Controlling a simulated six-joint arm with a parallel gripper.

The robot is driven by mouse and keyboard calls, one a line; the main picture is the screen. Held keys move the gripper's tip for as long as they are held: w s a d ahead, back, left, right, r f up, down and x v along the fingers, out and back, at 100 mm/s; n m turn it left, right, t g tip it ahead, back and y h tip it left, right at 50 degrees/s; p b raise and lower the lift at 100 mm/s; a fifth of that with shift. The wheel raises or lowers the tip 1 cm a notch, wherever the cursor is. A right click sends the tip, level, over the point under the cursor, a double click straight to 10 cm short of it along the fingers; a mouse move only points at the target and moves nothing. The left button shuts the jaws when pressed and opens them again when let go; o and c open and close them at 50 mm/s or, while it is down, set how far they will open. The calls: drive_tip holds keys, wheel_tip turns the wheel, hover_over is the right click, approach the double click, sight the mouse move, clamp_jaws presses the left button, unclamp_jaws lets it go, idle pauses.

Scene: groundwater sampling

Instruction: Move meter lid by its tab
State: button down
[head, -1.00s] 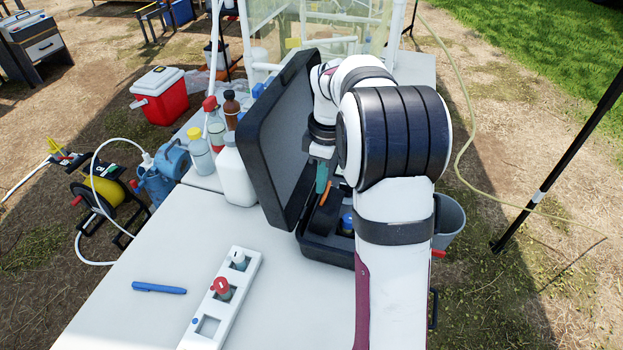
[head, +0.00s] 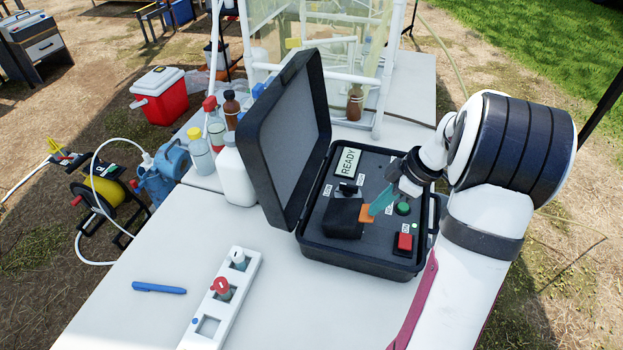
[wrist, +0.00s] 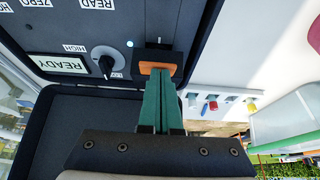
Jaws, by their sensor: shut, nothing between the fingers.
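The meter is a black case (head: 385,262) on the white table, its big cover standing open at the left. The meter's small black lid (head: 343,213) lies down over the panel's left side, with an orange tab (head: 367,214) on its right edge. The tab also shows in the wrist view (wrist: 158,69). My gripper (head: 376,208) has teal fingers, which are together with nothing between them. Their tips are right at the tab; I cannot tell whether they touch it. What is under the lid is hidden.
The panel has a READY display (head: 347,162), a green button (head: 403,208) and a red switch (head: 405,242). A white vial rack (head: 240,285) and a blue pen (head: 158,288) lie in front. Bottles stand left of the case.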

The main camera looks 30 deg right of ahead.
drive_tip(key=f, duration=0.1)
drive_tip(key=s+d+f, duration=0.1)
drive_tip(key=f, duration=0.1)
drive_tip(key=shift+s+d, duration=0.4)
drive_tip(key=shift+s+d+f, duration=0.15)
drive_tip(key=shift+d+f, duration=0.05)
drive_tip(key=shift+f, duration=0.2)
drive_tip(key=shift+s+d+f, duration=0.15)
drive_tip(key=shift+f, duration=0.2)
drive_tip(key=shift+s+f, duration=0.15)
drive_tip(key=shift+f, duration=0.2)
drive_tip(key=shift+s, duration=0.15)
